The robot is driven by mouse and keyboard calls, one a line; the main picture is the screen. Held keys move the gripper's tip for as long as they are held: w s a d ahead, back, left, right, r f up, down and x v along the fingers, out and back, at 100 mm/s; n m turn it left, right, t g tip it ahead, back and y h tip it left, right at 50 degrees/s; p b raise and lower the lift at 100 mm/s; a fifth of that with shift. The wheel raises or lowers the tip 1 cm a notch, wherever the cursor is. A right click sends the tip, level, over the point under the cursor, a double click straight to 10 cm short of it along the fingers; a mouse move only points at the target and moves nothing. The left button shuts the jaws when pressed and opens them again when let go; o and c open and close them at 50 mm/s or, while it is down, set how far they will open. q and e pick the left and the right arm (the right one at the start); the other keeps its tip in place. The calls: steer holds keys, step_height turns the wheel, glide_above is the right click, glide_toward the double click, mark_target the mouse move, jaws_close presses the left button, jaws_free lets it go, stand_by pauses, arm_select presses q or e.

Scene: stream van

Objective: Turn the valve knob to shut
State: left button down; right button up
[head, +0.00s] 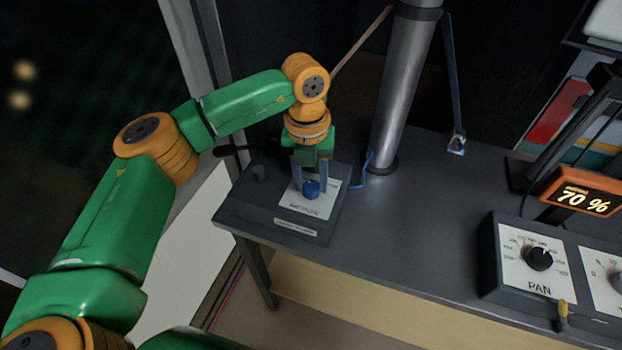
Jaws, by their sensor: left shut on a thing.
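The valve knob (312,189) is a small blue round knob on a white label plate, set on a dark box (262,222) at the left end of the desk. My left gripper (311,184) points down over the box with its two fingers on either side of the knob, shut on it. The fingers hide part of the knob, and its pointer direction cannot be made out. The plate's lettering is too small to read. My right gripper is not in view.
A grey metal pole (403,90) stands on the desk (430,210) just right of the box. A PAN dial panel (510,270) and an orange display reading 70 % (580,195) are at the right. The desk between is mostly clear.

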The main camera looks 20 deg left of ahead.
mark_target(310, 184)
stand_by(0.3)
arm_select(q)
steer(key=shift+c, duration=2.1)
jaws_free()
step_height(310, 184, up, 7)
steer(key=shift+a+r+b, duration=0.1)
steer(key=shift+a+b, duration=0.05)
steer(key=shift+b, duration=0.25)
